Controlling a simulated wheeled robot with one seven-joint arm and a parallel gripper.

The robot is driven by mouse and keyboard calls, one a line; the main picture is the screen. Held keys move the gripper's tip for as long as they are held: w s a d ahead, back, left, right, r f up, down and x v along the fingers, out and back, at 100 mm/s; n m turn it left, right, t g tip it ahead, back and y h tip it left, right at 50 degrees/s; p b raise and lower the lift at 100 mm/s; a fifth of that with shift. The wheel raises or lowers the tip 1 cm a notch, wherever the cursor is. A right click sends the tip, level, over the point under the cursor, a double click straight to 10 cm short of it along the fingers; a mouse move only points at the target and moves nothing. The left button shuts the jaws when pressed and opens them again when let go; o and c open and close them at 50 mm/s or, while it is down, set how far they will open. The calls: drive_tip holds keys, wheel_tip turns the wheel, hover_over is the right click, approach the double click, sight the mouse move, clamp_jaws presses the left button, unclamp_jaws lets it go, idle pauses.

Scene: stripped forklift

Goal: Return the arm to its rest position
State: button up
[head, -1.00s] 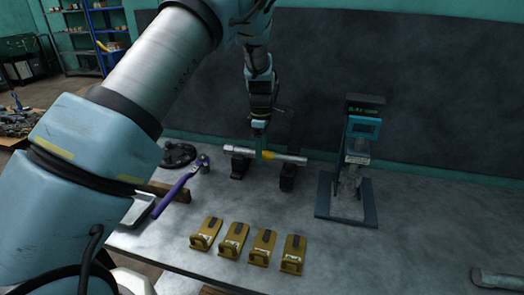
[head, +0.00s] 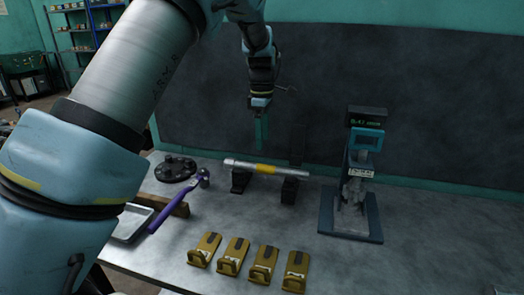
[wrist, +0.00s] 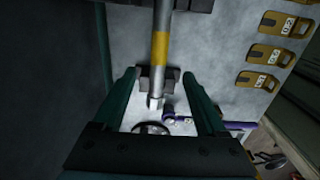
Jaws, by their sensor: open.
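My gripper (head: 261,132) hangs above the workbench, pointing down, just above and behind a silver rod (head: 240,163) with a yellow band. Its two green fingers are open and empty; in the wrist view my gripper (wrist: 159,76) shows them spread on either side of the rod's end (wrist: 162,25), which lies below them. The rod rests across two black support blocks (head: 289,190). My arm reaches in from the left of the head view, bent, with its forearm over the bench.
A gauge stand (head: 351,205) with a lit display is right of the rod. Several yellow brackets (head: 233,257) line the front. A purple-handled tool (head: 178,208), black round part (head: 175,168) and metal tray (head: 130,222) lie left. A dark panel (head: 400,100) stands behind.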

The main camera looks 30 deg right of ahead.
drive_tip(key=w+a+r+m, duration=0.1)
drive_tip(key=w+a+m, duration=0.15)
drive_tip(key=a, duration=1.75)
drive_tip(key=s+a+f+m+t, duration=0.1)
drive_tip(key=s+a+m, duration=0.3)
drive_tip(key=s+a, duration=0.3)
drive_tip(key=s+a+f+m, duration=0.1)
drive_tip(key=s+a+m, duration=0.3)
drive_tip(key=a, duration=0.9)
drive_tip(key=s, duration=0.3)
drive_tip(key=shift+a+t, duration=0.4)
